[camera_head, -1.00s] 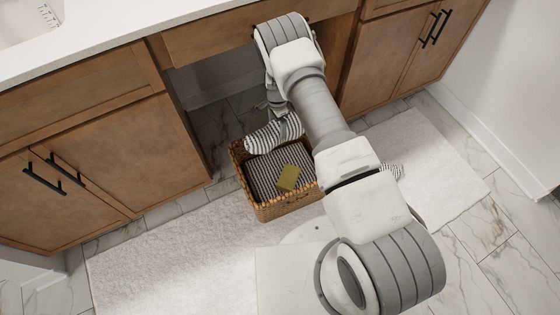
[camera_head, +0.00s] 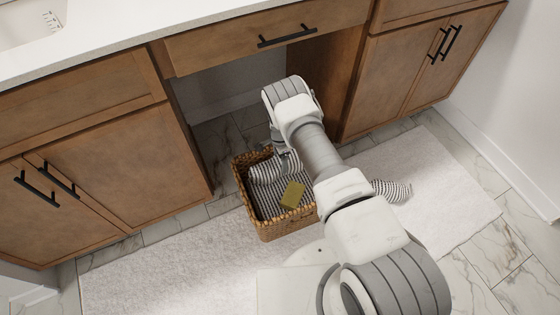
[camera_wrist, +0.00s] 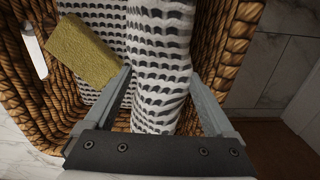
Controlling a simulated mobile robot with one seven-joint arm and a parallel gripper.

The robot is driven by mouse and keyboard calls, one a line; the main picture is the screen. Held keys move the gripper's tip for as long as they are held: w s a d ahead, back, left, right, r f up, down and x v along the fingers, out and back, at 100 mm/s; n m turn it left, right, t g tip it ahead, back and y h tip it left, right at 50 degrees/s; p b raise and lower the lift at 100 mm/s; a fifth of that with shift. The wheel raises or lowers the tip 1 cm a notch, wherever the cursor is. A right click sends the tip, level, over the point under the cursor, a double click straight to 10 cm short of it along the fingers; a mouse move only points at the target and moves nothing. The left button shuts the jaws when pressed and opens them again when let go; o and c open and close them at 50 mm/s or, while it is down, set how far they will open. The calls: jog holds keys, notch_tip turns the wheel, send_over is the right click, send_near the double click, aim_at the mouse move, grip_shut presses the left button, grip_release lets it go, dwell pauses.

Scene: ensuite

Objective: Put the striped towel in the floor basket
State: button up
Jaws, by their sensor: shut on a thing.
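The woven floor basket (camera_head: 285,229) stands on the white mat, in front of the opening under the vanity. My gripper (camera_wrist: 160,78) is shut on the striped towel (camera_wrist: 160,45), with a finger on each side of it. In the head view the held towel (camera_head: 265,172) hangs inside the basket's back part, below the wrist. More striped cloth (camera_head: 262,201) lies flat in the basket. I cannot tell whether the held towel touches it. A yellow-green block (camera_head: 292,195) rests on that cloth and shows beside the left finger in the wrist view (camera_wrist: 82,52).
Another striped cloth (camera_head: 392,190) lies on the white mat (camera_head: 440,185) right of my arm, partly hidden by it. Vanity cabinets (camera_head: 85,195) flank the opening, with a drawer (camera_head: 270,35) above. A white elongated shape (camera_wrist: 33,50) shows by the basket's left wall.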

jog(key=o, duration=1.3)
notch_tip(320, 180, up, 12)
jog(key=p, duration=0.4)
jog(key=shift+r, duration=0.15)
